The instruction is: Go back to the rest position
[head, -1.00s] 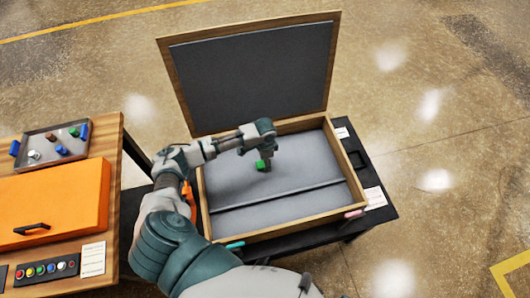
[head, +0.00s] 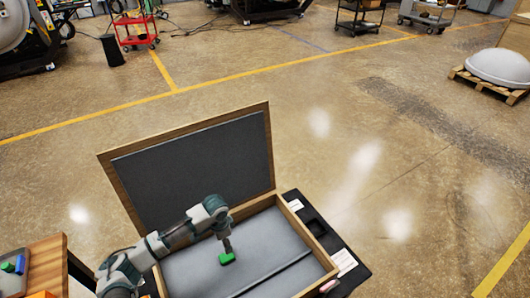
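My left gripper (head: 226,243) points down into an open wooden case (head: 318,281) with a grey foam lining. A small green block (head: 227,259) is right at its fingertips, over the foam. The fingers are too small to tell whether they are shut on the block or open around it, and whether the block touches the foam. The case's lid (head: 195,165) stands open behind the gripper. My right gripper is not in view.
The case stands on a black table (head: 357,268) with white labels. A wooden bench (head: 48,262) with a tray of small parts (head: 14,268) is at the lower left. Open floor lies behind and to the right, with carts and a pallet (head: 488,86) far off.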

